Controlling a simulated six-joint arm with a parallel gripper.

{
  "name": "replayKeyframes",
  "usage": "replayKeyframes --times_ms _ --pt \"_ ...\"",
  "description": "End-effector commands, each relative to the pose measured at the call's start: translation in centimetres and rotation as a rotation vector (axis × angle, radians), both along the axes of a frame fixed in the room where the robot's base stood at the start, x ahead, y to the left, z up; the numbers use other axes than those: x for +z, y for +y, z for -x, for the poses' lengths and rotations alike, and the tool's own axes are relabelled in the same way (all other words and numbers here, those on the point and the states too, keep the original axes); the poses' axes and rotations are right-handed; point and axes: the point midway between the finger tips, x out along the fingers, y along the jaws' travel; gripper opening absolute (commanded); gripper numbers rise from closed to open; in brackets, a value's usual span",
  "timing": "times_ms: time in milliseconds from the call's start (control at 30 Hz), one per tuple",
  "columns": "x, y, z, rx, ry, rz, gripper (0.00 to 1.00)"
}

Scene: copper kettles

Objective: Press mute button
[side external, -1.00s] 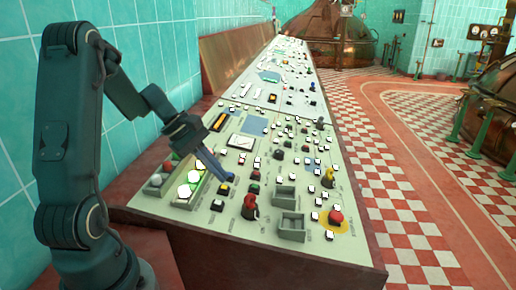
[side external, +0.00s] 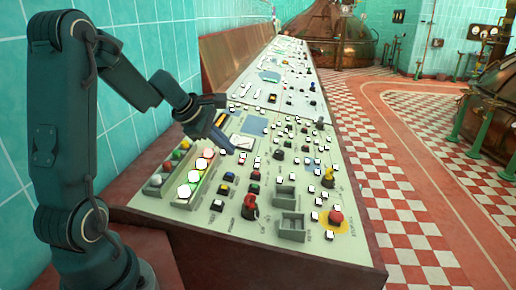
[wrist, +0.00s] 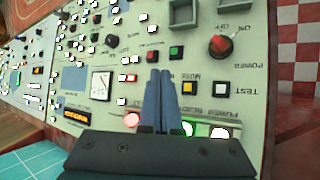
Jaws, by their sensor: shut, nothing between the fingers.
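The yellow button (wrist: 190,86) has a small label beside it that appears to read MUTE in the wrist view. In the side view a small square button (side external: 223,190) in the near row is likely the same one, but its colour is hard to make out there. My gripper (wrist: 160,72) is shut and empty, its blue fingers pressed together. In the wrist view its tips lie left of the yellow button and cover part of the button row. In the side view my gripper (side external: 230,151) is over the panel, farther along it than that button. Its height above the panel is unclear.
A white button (wrist: 219,88) labelled TEST sits right of the yellow one. Green (wrist: 176,52) and red (wrist: 153,57) buttons are close by. A red power knob (side external: 250,207), grey boxes (side external: 292,226) and a red stop button (side external: 336,217) stand on the panel.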

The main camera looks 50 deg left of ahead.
Motion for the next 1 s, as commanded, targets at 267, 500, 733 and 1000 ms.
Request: replayKeyframes --times_ms 267,500,733,1000 --pt "-0.9 0.0 0.0 -0.003 -0.001 0.006 0.00" --pt "-3.3 0.3 0.6 -0.001 0.008 0.005 0.00" --pt "-5.4 0.6 0.7 -0.003 0.003 0.008 0.00" --pt "-7.8 1.0 1.1 -0.004 0.003 0.007 0.00"
